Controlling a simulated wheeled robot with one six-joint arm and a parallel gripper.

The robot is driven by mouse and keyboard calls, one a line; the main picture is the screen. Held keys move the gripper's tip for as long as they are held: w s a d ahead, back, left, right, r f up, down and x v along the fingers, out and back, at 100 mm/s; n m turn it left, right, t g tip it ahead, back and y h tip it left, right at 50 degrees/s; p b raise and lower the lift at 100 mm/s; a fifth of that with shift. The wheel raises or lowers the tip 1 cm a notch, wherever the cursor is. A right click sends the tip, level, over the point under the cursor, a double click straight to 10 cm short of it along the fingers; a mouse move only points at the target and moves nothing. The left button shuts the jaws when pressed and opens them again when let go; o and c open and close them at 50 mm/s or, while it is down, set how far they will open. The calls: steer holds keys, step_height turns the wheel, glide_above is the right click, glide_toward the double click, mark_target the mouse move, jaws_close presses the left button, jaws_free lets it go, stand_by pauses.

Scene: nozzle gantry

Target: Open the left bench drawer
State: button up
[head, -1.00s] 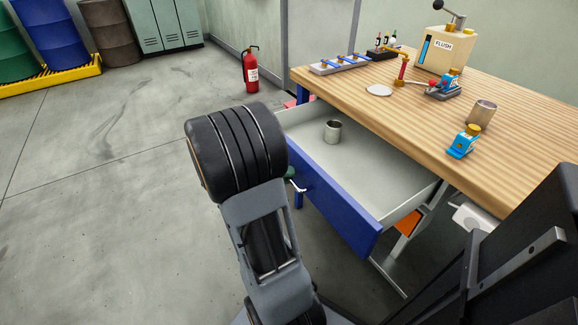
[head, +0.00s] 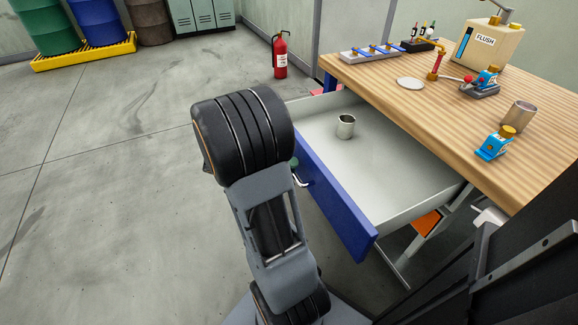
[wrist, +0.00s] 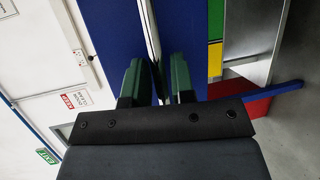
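The left bench drawer (head: 335,205) has a blue front and a pale grey inside. It stands pulled well out from under the wooden bench top (head: 440,110). Its silver handle (head: 300,181) shows partly past my arm in the head view. In the head view my wrist hides most of the gripper; only a bit of green finger shows. A metal cup (head: 345,126) stands upright inside the drawer.
The bench top holds a FLUSH box (head: 487,46), a blue nozzle piece (head: 495,143), a metal cup (head: 519,115) and a rack (head: 371,52). A red extinguisher (head: 280,56) stands behind. The floor left of my arm is clear.

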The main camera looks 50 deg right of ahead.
steer(key=shift+o, duration=1.1)
steer(key=shift+w+a, duration=0.1)
steer(key=p+v, duration=0.2)
steer(key=v, duration=1.1)
steer(key=shift+w, duration=0.25)
steer(key=shift+a, duration=0.15)
steer(key=s+a+r+n+t+y+p, duration=0.2)
steer(key=a+r+n+t+y+p, duration=0.2)
steer(key=a+r+t+p, duration=0.4)
steer(key=s+a+r+n+t+y+p, duration=0.2)
steer(key=a+r+n+t+y+p, duration=0.3)
steer(key=r+p, duration=1.1)
steer(key=a+t+y, duration=0.1)
steer(key=a+t, duration=0.2)
steer(key=shift+s+a+r+n, duration=0.25)
steer(key=shift+s+n, duration=0.05)
steer(key=shift+d, duration=0.1)
